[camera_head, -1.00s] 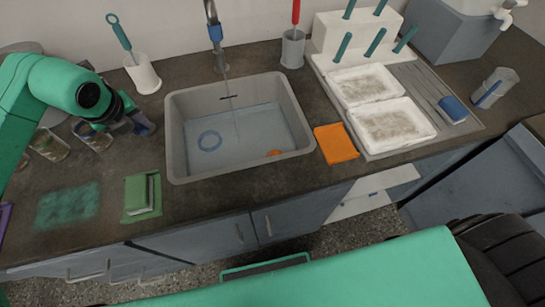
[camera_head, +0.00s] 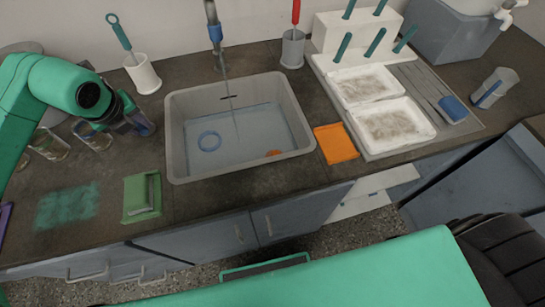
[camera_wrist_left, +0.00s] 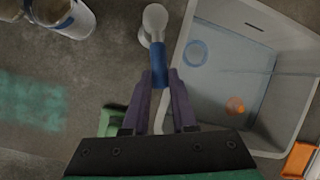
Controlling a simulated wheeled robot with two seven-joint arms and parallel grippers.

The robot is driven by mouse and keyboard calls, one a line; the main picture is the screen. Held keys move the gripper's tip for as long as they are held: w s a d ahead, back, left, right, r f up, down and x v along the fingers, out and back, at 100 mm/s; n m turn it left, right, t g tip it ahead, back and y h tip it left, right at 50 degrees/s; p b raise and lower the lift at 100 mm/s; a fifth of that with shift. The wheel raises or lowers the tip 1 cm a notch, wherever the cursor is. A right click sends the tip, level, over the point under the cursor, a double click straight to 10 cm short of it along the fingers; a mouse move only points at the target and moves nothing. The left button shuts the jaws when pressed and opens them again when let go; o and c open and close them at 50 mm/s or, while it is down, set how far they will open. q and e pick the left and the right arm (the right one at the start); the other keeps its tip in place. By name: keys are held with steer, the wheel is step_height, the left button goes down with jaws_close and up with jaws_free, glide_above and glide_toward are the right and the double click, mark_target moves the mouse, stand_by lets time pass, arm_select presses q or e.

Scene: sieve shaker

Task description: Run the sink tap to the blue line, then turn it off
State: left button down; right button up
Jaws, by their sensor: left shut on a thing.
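The sink (camera_head: 178,150) is a grey basin with bluish water (camera_head: 240,125) in it. A thin stream (camera_head: 231,100) falls from the tap spout (camera_head: 212,25) into the basin. I cannot make out a blue fill line apart from the water's edge. My left gripper (camera_head: 140,122) is left of the sink. In the left wrist view its purple fingers (camera_wrist_left: 160,90) are shut on a blue-sleeved handle (camera_wrist_left: 160,62), which has a pale round knob (camera_wrist_left: 155,18). In the head view the gripper hides this handle. My right gripper is not in view.
A blue ring (camera_head: 209,141) and an orange object (camera_head: 273,153) are in the sink. Glass jars (camera_head: 50,145) stand left of my gripper.

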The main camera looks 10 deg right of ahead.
arm_select(q)
steer(key=shift+w+a, duration=0.1)
steer(key=shift+a+f+m+b, duration=0.15)
steer(key=shift+a+m+b, duration=0.25)
steer(key=shift+b, duration=0.2)
steer(key=shift+s+a+m+h+b, duration=0.25)
steer(key=shift+a+m+h+b, duration=0.25)
steer(key=shift+m, duration=0.4)
steer(key=shift+a+m, duration=0.4)
steer(key=shift+m, duration=0.1)
steer(key=shift+a+r+m+h, duration=0.1)
steer(key=shift+r+m+h, duration=0.2)
steer(key=shift+m+h, duration=0.15)
